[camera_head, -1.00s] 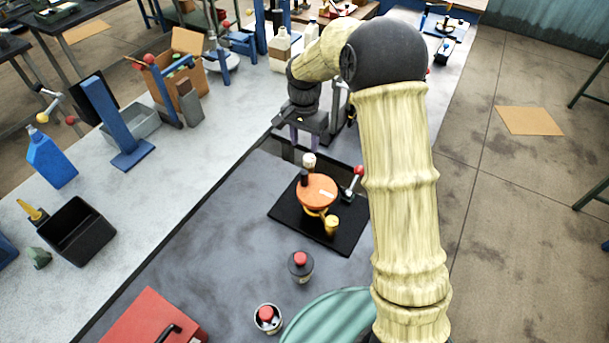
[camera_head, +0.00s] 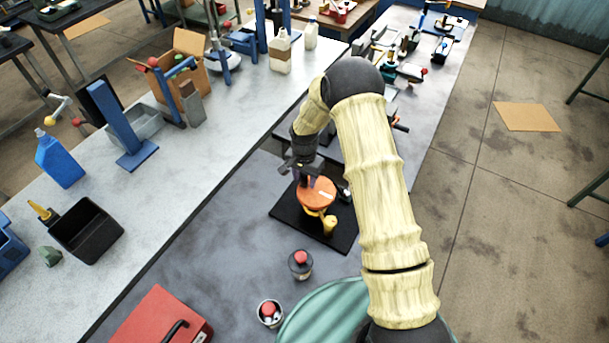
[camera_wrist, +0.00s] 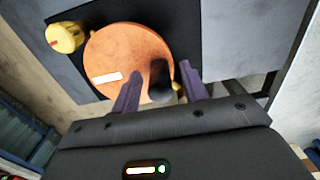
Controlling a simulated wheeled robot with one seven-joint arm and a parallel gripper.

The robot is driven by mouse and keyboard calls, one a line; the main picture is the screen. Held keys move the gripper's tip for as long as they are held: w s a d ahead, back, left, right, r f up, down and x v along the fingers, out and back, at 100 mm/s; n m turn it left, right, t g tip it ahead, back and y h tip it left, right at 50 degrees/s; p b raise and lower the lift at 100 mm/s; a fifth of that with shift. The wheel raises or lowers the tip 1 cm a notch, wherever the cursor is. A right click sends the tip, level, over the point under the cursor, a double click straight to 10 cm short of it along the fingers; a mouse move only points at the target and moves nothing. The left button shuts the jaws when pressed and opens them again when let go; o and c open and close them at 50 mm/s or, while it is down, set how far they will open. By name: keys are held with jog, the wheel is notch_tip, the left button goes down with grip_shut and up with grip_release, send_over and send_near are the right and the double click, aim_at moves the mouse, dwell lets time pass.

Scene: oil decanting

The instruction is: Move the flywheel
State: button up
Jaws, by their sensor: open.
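The flywheel is an orange disc with a white label (camera_head: 320,195). It lies on a black base plate (camera_head: 285,213) on the dark bench top. In the wrist view the flywheel (camera_wrist: 125,50) carries an upright black handle (camera_wrist: 160,82) near its edge. My gripper (camera_head: 307,180) is over the far edge of the flywheel. In the wrist view my gripper (camera_wrist: 160,70) is open, with its purple fingers on either side of the handle. The frames do not show clearly whether the fingers touch it. In the head view my gripper mostly hides the handle.
A yellow-brass knob (camera_head: 329,223) stands beside the flywheel on the near side. The bench is clear to the flywheel's left.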

jog(key=shift+f, duration=0.25)
jog(key=shift+a, duration=0.1)
jog(key=shift+r, duration=0.1)
grip_shut()
jog(key=shift+s+n+b, duration=0.1)
jog(key=shift+n+b, duration=0.2)
jog(key=shift+b, duration=0.1)
